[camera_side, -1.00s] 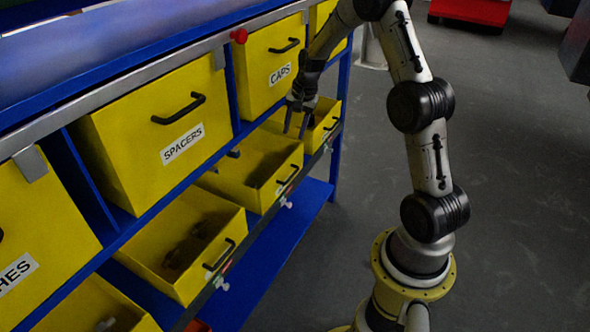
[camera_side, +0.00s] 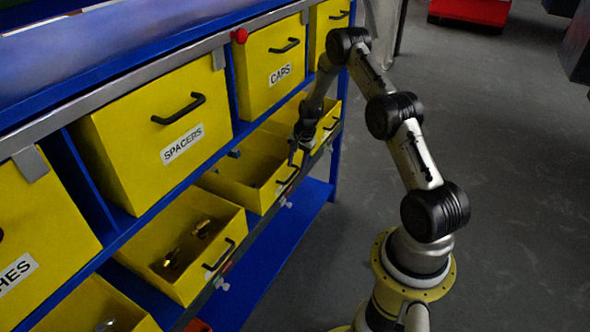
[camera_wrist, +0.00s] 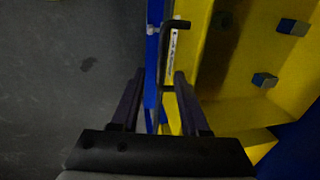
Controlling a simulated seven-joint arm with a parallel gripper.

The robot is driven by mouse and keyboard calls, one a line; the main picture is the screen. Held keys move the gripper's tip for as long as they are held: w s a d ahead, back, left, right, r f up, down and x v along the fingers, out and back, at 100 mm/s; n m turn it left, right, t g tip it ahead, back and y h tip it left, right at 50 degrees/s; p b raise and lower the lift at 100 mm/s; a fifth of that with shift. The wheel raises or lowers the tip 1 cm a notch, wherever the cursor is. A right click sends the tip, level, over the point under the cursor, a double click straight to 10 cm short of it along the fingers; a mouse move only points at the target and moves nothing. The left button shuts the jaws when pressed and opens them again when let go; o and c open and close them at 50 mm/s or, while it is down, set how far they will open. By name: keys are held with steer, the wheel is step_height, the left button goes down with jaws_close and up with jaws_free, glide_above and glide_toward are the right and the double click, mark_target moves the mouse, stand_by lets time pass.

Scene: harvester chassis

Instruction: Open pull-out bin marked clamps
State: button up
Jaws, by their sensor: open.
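No label reading clamps is legible in either view. My gripper (camera_side: 296,154) is open and low in the side view, right at the front of the middle lower yellow bin (camera_side: 237,184), by its black handle (camera_side: 288,178). In the wrist view my gripper (camera_wrist: 157,95) points down with its dark fingers apart. A dark handle (camera_wrist: 168,60) lies between the fingers, with a pale label strip beside it that I cannot read. Whether the fingers touch the handle cannot be told. The yellow bin (camera_wrist: 215,60) to its right holds several small dark blocks.
Upper bins marked SPACERS (camera_side: 165,130) and CAPS (camera_side: 265,65) hang above in a blue rack. A nearer lower bin (camera_side: 150,240) holds metallic parts. Another lower bin (camera_side: 328,108) stands beyond my gripper. Dark open floor (camera_side: 520,190) lies to the right.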

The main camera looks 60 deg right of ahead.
steer(key=shift+w+f, duration=0.2)
steer(key=shift+f, duration=0.55)
steer(key=shift+w+f, duration=0.15)
steer(key=shift+f, duration=0.55)
jaws_close()
stand_by(0.4)
